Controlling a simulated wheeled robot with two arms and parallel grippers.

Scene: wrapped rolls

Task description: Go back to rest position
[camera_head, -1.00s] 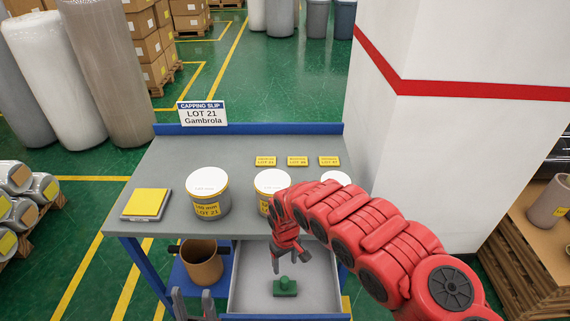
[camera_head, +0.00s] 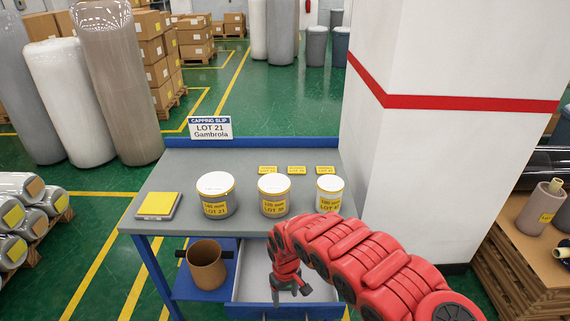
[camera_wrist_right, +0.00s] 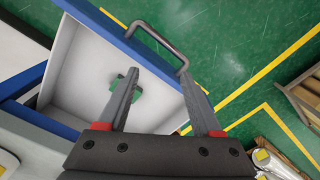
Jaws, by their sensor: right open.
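My right gripper (camera_head: 290,297) hangs over the open drawer (camera_head: 247,285) at the front of the grey work table (camera_head: 250,225). In the right wrist view the fingers (camera_wrist_right: 160,74) are spread apart with nothing between them. A green object (camera_wrist_right: 124,88) lies on the drawer floor below, apart from the fingers and partly hidden by one of them. The gripper and arm hide it in the head view. My left gripper is not in view.
Three white-lidded rolls, the left one (camera_head: 215,195), middle one (camera_head: 274,194) and right one (camera_head: 329,193), stand on the table. A yellow pad (camera_head: 158,204) lies at left. A white pillar (camera_head: 440,160) stands close at right.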

